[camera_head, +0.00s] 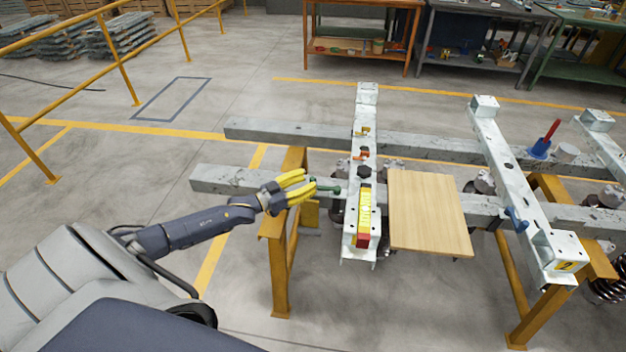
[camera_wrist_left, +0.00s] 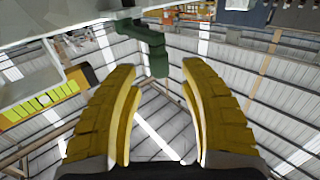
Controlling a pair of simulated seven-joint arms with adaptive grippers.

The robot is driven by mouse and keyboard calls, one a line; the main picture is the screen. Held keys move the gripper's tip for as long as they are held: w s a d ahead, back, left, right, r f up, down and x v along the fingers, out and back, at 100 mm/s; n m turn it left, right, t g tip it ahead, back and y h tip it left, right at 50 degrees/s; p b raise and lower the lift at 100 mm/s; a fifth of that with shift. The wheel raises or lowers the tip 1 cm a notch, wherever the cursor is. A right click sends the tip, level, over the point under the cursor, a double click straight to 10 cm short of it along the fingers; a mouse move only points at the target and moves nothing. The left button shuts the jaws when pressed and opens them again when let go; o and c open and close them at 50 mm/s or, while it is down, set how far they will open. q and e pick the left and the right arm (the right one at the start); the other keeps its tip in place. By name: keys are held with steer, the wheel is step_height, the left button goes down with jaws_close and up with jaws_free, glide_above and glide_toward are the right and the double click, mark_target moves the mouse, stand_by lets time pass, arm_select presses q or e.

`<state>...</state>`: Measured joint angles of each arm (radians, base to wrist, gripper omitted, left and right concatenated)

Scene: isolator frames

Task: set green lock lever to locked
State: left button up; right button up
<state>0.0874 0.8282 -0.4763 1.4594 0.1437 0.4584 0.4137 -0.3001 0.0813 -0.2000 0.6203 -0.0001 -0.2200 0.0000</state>
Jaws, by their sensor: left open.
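The green lock lever (camera_head: 327,188) sticks out from the left side of the nearest pale metal crossbeam (camera_head: 362,110). In the left wrist view the green lever (camera_wrist_left: 148,38) hangs from the beam, with its bent end pointing down between the fingertips. My left gripper (camera_head: 309,181) has yellow ribbed fingers and is open just left of the lever. In the left wrist view its fingers (camera_wrist_left: 160,72) stand apart on either side of the lever's end, with no clear contact. My right gripper is not in view.
A yellow and red block (camera_head: 364,215), a black knob (camera_head: 364,172) and an orange lever (camera_head: 361,155) sit on the same beam. A wooden board (camera_head: 430,212) lies to the right. A yellow trestle (camera_head: 283,250) stands below the gripper. A blue lever (camera_head: 516,220) is farther right.

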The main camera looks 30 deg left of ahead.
arm_select(q)
steer(key=shift+x, duration=1.35)
jaws_close()
